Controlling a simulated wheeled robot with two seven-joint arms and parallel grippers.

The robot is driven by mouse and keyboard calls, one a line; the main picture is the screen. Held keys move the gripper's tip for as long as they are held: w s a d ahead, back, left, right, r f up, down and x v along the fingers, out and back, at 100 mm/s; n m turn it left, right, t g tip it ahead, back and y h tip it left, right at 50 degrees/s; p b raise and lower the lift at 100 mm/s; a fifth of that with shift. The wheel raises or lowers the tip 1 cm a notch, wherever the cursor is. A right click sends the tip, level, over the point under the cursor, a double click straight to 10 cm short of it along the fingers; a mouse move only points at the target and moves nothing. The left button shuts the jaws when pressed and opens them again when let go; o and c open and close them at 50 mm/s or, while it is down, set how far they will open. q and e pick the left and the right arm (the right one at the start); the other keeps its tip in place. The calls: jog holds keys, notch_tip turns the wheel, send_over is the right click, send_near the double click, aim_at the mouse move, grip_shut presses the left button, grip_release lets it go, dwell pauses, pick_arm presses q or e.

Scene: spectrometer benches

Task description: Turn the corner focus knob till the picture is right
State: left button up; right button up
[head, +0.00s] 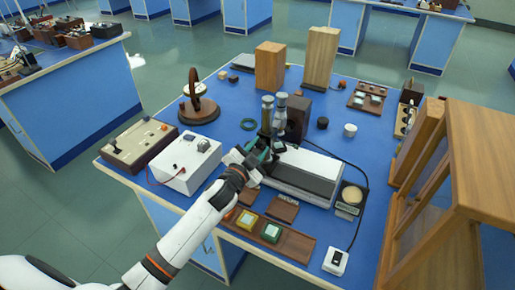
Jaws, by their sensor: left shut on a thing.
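An optical instrument stands mid-bench, with two grey upright tubes (281,112), a dark block (298,115) behind them and a low white and dark grey base (305,177) in front. My left arm comes in from the bottom left. My left gripper (258,156) is at the near left corner of this instrument, at the foot of the tubes. It is shut on a small part there, which looks like the corner focus knob; the fingers mostly hide it. No focus picture can be made out. My right gripper is not in view.
A white box (187,164) with a red lead and a brown control box (140,143) stand left of my arm. A wooden tray (292,246) with coloured blocks lies in front. A wooden frame (478,150) rises on the right. Two wooden blocks (321,58) stand behind.

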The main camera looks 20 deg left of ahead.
pick_arm(q)
jog(key=o, duration=1)
jog(key=shift+c, duration=0.2)
jog(key=s+b, duration=0.2)
jog(key=s, duration=1)
jog(key=shift+a, duration=0.45)
